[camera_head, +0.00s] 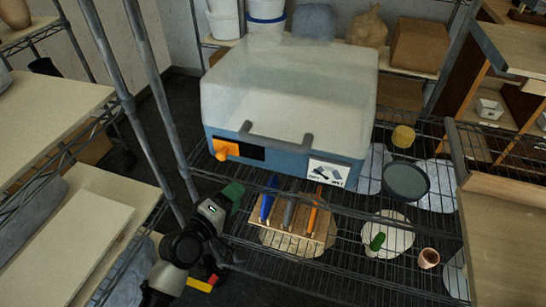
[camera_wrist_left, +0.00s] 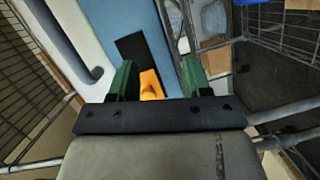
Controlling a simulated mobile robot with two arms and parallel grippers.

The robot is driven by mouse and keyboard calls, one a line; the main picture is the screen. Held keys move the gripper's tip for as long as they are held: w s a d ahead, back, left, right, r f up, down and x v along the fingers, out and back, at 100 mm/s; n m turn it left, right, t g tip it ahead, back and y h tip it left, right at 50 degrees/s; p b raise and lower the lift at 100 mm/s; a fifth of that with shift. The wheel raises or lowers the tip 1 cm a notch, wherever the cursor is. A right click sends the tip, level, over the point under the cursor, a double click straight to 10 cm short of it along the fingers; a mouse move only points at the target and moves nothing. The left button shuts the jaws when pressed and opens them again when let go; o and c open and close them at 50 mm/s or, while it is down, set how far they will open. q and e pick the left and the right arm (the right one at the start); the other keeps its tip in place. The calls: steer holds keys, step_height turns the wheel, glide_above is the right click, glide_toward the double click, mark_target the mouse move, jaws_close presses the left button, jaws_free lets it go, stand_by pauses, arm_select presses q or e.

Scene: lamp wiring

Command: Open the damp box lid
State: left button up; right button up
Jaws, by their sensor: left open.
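The damp box (camera_head: 290,100) has a blue base and a cloudy translucent lid (camera_head: 290,70), which is down on the base. A grey bar handle (camera_head: 275,138) is on its front; it also shows in the left wrist view (camera_wrist_left: 60,45). An orange latch (camera_head: 226,149) sits at the front left beside a black patch. My left gripper (camera_head: 234,190) is below and in front of the latch. In the left wrist view, its green fingers are open and empty, with the orange latch (camera_wrist_left: 151,86) showing between them, apparently beyond the tips. My right gripper is not in view.
The box stands on a wire shelf rack (camera_head: 340,265). A wooden tool holder (camera_head: 292,225) is below its front. A dark bowl (camera_head: 405,181), a yellow sponge-like piece (camera_head: 403,136) and a small clay cup (camera_head: 428,258) are at the right. A metal post (camera_head: 165,100) rises left of the box.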

mark_target(272, 147)
arm_select(q)
step_height(272, 147, up, 10)
steer(key=s+d+r+t+h+b, duration=0.1)
steer(key=s+d+h, duration=0.1)
steer(key=s+h, duration=0.15)
steer(key=shift+h, duration=0.25)
steer(key=x, duration=0.3)
steer(key=p+x, duration=0.1)
steer(key=x, duration=0.7)
steer(key=shift+w+a+f+p, duration=0.1)
steer(key=shift+w+f+p, duration=0.15)
steer(key=shift+p, duration=0.05)
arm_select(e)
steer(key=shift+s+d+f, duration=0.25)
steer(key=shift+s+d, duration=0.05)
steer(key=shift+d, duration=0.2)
arm_select(q)
steer(key=shift+c, duration=0.5)
jaws_close()
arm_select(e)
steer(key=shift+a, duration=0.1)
